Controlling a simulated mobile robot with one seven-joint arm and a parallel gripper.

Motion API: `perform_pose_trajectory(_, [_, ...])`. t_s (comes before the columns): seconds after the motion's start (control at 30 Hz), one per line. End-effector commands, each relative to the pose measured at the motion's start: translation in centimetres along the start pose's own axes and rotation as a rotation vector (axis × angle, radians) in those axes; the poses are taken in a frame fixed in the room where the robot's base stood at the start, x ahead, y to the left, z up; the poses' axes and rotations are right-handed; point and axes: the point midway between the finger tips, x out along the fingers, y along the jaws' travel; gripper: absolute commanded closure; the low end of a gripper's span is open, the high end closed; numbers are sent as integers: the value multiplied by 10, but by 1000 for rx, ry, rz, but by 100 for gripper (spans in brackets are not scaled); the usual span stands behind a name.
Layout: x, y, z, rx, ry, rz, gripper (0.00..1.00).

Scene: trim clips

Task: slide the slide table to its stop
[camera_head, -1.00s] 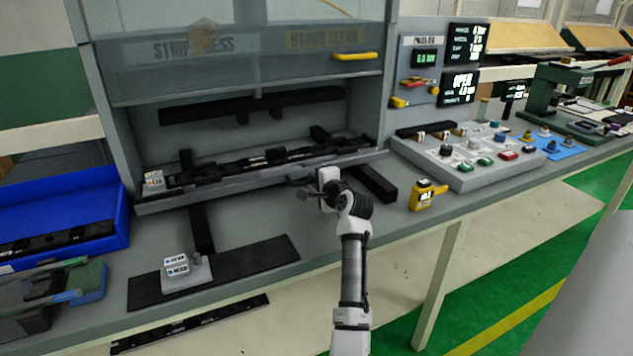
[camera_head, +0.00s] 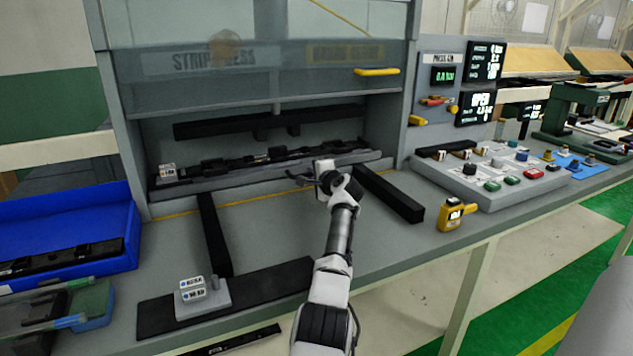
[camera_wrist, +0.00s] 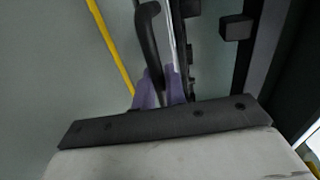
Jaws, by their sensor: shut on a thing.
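The slide table (camera_head: 235,183) is a long grey tray inside the press, with a black clip strip (camera_head: 250,160) lying along it. It sits on two black rails, and bare rail shows in front of it. My gripper (camera_head: 304,179) is at the table's front edge, right of its middle. In the wrist view, my gripper's purple fingers (camera_wrist: 162,88) are shut on a dark curved handle (camera_wrist: 149,35) at the table's front. The arm partly hides the handle in the head view. The stop cannot be made out.
A black upper bar (camera_head: 265,122) hangs above the table, behind a raised clear guard with a yellow handle (camera_head: 377,71). A yellow line (camera_head: 250,202) crosses the bench in front. A button panel (camera_head: 490,175) and a yellow gauge (camera_head: 453,214) stand to the right, a blue bin (camera_head: 125,235) to the left.

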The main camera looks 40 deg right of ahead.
Motion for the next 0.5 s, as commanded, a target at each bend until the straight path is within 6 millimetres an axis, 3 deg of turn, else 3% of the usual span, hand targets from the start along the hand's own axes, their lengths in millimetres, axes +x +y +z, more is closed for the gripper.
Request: perform_pose_trajectory(0.5, [4,-4,0,-1,4,-5,100])
